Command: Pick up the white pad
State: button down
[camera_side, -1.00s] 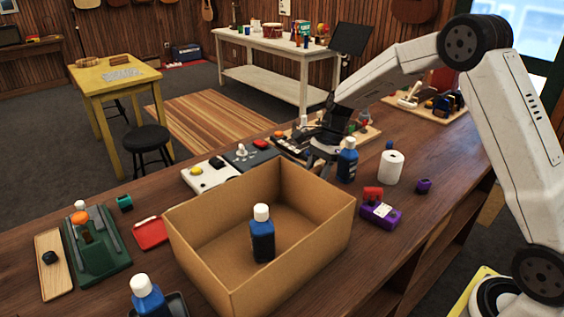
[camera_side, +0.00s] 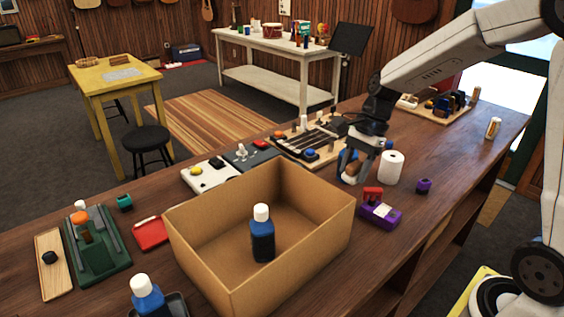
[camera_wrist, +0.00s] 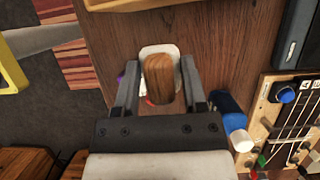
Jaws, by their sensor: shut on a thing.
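The white pad (camera_wrist: 147,59) shows between my fingers in the wrist view, with a brown wooden piece like a handle on it. My gripper (camera_wrist: 160,92) is shut on it, one finger on each side. I cannot tell whether the pad touches the bench.
A white roll (camera_side: 391,168), a purple item (camera_side: 380,215) and a red item (camera_side: 373,194) are near. An open cardboard box (camera_side: 190,250) holds a blue bottle (camera_side: 262,240).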

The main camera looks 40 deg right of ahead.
jog(key=shift+s+r, duration=0.15)
jog(key=shift+s, duration=0.25)
jog(key=shift+d, duration=0.1)
dwell(0.9)
